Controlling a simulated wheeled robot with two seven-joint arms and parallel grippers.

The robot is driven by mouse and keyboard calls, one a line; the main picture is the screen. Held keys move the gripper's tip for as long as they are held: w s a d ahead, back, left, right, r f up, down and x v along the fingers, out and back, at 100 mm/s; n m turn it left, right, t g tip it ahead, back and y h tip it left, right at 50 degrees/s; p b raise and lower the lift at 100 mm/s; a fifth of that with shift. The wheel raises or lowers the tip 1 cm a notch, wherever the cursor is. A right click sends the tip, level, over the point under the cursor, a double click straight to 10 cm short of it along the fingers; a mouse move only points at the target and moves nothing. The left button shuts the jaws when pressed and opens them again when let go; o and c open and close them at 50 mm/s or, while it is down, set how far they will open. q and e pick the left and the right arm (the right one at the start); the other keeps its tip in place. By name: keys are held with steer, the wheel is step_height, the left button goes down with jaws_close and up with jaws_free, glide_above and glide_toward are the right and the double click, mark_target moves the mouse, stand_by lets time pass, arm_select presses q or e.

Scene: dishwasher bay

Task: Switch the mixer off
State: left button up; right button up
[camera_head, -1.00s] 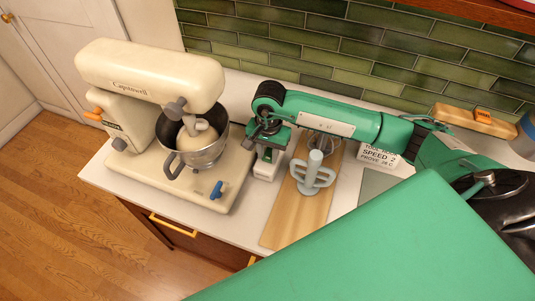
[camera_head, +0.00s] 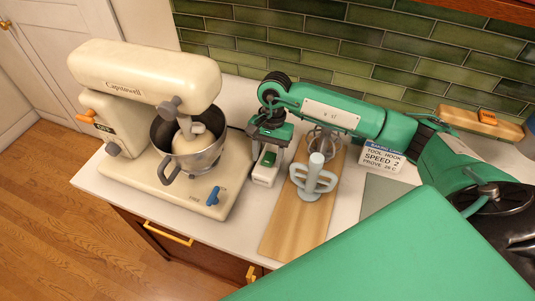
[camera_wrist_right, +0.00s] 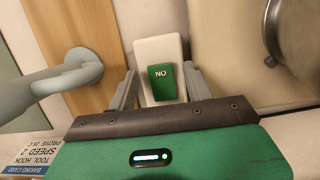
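The cream mixer (camera_head: 150,75) stands at the left of the counter, with its head over a steel bowl (camera_head: 190,152). A white switch box (camera_head: 264,176) stands right of the mixer; the wrist view shows its green rocker (camera_wrist_right: 162,83), reading "NO" in the picture, while the nearby card is upside down there. My right gripper (camera_wrist_right: 162,90) is open, its fingers on either side of the white box; whether they touch it is unclear. In the head view, this gripper (camera_head: 268,148) is above and behind the box. My left gripper is out of view.
A wooden board (camera_head: 292,225) right of the box carries a pale blue-grey beater (camera_head: 315,180) and a whisk (camera_head: 324,142). A card (camera_head: 382,158) stands farther right. The mixer base has a blue lever (camera_head: 213,196); an orange lever (camera_head: 88,114) sits on its left side.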

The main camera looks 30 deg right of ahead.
mark_target(272, 153)
steer(key=b+v, duration=0.4)
steer(key=v, duration=1)
steer(key=shift+f, duration=0.15)
